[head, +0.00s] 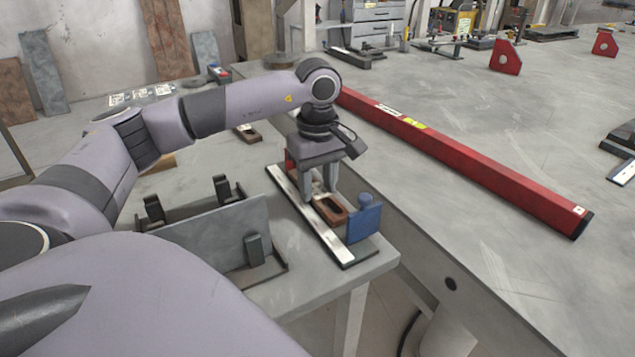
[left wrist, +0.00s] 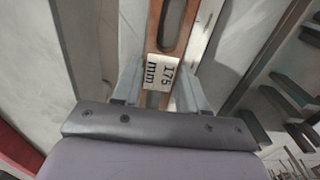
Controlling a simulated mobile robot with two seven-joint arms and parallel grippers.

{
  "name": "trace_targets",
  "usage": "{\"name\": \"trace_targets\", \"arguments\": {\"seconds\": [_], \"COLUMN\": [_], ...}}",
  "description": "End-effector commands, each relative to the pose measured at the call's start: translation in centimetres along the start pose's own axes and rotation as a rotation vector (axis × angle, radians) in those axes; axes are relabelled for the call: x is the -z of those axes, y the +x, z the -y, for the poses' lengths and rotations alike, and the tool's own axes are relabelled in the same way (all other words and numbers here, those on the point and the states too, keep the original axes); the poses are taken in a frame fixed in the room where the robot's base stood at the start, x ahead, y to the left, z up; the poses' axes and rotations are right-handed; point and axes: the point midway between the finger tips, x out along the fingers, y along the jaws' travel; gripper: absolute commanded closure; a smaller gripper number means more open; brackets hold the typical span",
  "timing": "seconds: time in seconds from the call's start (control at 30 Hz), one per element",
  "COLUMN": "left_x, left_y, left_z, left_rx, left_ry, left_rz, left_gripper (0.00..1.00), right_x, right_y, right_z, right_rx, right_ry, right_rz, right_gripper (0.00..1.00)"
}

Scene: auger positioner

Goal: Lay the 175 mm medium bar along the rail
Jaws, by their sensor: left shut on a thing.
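The 175 mm bar (head: 331,212) is brown with a long slot. In the left wrist view its white label (left wrist: 162,73) reads "175 mm". My left gripper (head: 318,198) points down and is shut on this bar, with one finger on each side. The bar is over or on the rail fixture, running the same way as its pale metal strip (head: 335,246). A blue block (head: 365,220) stands at the near end and a red block (head: 290,163) at the far end, partly hidden by my gripper. I cannot tell whether the bar touches the fixture. My right gripper is out of view.
A grey upright plate (head: 215,238) with dark clips stands left of the fixture. A long red beam (head: 470,165) lies on the large bench to the right.

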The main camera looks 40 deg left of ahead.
Motion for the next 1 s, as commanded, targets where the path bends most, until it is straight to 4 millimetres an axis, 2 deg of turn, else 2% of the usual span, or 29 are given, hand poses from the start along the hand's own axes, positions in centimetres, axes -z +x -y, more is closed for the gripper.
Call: {"name": "trace_targets", "arguments": {"seconds": [0.27, 0.3, 0.37, 0.4, 0.77, 0.87, 1.0], "left_x": [0.0, 0.0, 0.0, 0.0, 0.0, 0.0, 0.0], "left_y": [0.1, 0.2, 0.2, 0.2, -0.5, -2.0, -5.0], "left_z": [-0.1, 0.0, 0.0, 0.0, 0.0, -0.1, -0.1], "left_rx": [-0.005, -0.001, -0.002, -0.002, -0.003, -0.006, -0.007], "left_ry": [0.0, 0.0, 0.0, 0.0, 0.0, 0.0, 0.0], "left_rz": [0.0, 0.0, 0.0, 0.0, 0.0, 0.001, 0.0], "left_gripper": [1.0, 0.55, 0.35, 0.32, 0.32, 0.32, 0.32], "right_x": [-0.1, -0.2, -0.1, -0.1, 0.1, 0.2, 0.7], "right_y": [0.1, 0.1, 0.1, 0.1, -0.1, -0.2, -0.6], "right_z": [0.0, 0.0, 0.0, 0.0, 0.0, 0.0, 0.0], "right_rx": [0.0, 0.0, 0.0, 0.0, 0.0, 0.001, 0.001], "right_ry": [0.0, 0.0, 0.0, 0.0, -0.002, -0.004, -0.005], "right_rz": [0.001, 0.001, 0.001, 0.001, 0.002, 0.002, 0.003], "right_gripper": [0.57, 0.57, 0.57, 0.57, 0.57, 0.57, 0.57]}}
